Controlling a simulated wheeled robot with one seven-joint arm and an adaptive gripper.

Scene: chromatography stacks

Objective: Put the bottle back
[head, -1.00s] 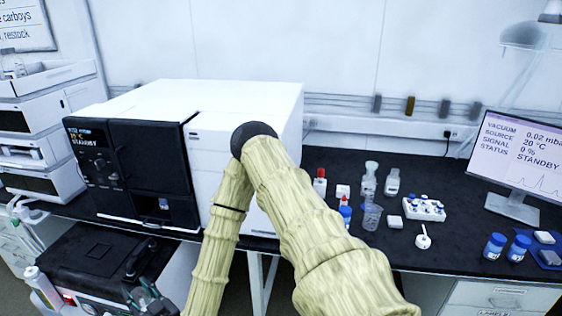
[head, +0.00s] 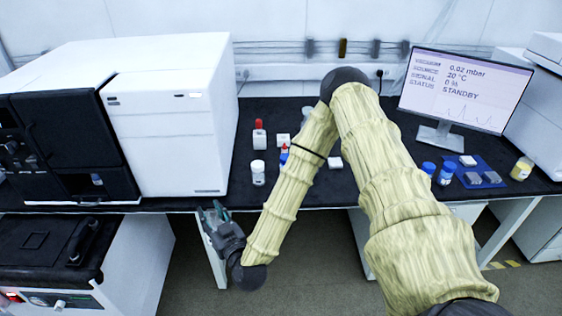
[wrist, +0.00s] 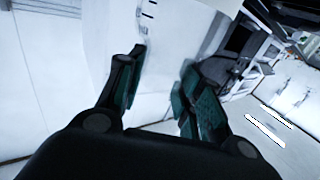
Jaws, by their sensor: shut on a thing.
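My gripper (head: 222,220) hangs low in front of the bench edge, below the white front of the big instrument. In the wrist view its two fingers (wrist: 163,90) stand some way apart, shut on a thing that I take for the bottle. Its outline cannot be made out against the white surfaces behind, and in the head view it does not show clearly either. On the bench stand a red-capped bottle (head: 259,137), a small pale jar (head: 258,173) and two blue-capped bottles (head: 437,172). My arm hides the middle of the bench.
The large black and white instrument (head: 165,130) fills the bench's left. A monitor (head: 465,90) stands at the right, with a blue mat (head: 475,180) and a yellow jar (head: 521,169) near it. A black-topped unit (head: 35,240) stands low at the left.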

